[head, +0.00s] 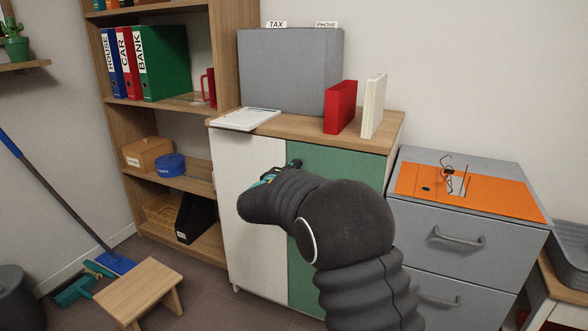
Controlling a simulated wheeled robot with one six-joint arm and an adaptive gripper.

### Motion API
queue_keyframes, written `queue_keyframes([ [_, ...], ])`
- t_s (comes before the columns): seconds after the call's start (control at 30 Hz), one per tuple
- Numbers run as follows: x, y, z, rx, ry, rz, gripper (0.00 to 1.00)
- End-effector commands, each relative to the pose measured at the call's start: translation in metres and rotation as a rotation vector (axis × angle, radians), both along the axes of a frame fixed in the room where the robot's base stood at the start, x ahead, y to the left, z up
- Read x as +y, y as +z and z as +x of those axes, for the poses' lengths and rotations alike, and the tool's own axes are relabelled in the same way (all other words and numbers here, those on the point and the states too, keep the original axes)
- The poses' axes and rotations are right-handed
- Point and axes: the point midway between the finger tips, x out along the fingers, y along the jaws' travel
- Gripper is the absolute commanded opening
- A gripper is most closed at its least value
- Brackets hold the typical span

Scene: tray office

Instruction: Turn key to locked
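A cabinet has a white left door (240,165) and a green right door (335,185), both shut. My black arm reaches in from the bottom and covers the lower middle of the green door. My gripper (266,177) is at the upper part of the doors, near the seam between them. Only a little of its teal and yellow end shows past the arm, so I cannot tell whether it is open or shut. A small dark part (295,163) shows at the top left of the green door, just beyond the gripper. No key or keyhole can be made out.
On the cabinet top are a white clipboard (246,119), a grey file box (285,70), a red binder (340,106) and a white binder (374,105). A grey drawer unit (450,246) stands at the right. A wooden stool (138,290) and broom (50,195) are at the left.

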Motion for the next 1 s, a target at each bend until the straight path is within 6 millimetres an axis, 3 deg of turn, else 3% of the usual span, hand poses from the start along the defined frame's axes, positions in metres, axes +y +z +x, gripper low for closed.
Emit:
queue_keyframes([
  [0.47,-0.0002,-0.0017,-0.0002,0.023,0.0,-0.063,0.0],
  [1.0,-0.0002,-0.0012,-0.0002,0.176,-0.001,-0.485,0.0],
])
